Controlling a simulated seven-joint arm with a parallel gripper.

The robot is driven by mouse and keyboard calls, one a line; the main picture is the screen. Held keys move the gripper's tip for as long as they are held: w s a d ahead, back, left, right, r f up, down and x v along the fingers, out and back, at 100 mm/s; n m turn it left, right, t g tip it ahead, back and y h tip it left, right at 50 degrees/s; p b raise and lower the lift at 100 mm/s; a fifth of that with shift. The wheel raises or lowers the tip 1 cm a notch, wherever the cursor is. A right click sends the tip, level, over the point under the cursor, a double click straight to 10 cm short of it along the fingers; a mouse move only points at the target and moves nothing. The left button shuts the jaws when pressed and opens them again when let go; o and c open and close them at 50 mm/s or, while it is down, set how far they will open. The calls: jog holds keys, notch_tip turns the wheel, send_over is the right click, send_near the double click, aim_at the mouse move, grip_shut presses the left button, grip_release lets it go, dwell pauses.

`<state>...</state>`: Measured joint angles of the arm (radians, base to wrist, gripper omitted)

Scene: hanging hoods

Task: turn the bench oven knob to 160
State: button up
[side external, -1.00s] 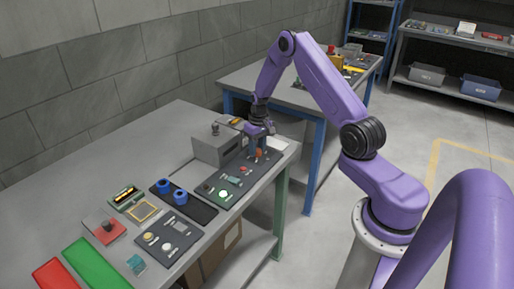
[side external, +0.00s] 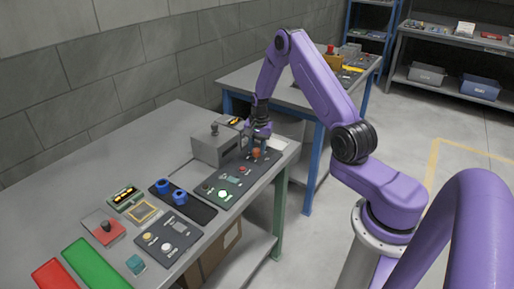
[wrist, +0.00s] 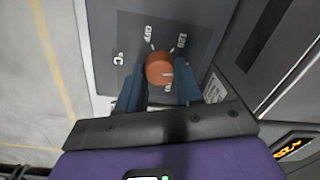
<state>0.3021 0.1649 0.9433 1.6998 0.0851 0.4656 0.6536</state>
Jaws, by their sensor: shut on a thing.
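The orange-brown oven knob (wrist: 159,66) stands on a dark panel (wrist: 205,28) in the wrist view. It also shows at the far end of the dark panel in the side view (side external: 256,153). My gripper (wrist: 160,88) has its two blue fingers on either side of the knob and is shut on it. In the side view my gripper (side external: 259,142) points down over the panel. Another mark below the knob is partly hidden, and I cannot read the knob's setting with certainty.
A grey box (side external: 213,149) with a knob on top stands close beside my gripper. The bench's back left is bare.

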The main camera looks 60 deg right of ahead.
aim_at(259, 150)
jog(key=shift+a+m, duration=0.1)
jog(key=shift+m, duration=0.7)
jog(key=o, duration=1)
jog(key=shift+o, duration=0.2)
jog(key=shift+r, duration=0.1)
notch_tip(259, 150, up, 17)
jog(key=shift+s+r, duration=0.15)
jog(key=shift+s, duration=0.3)
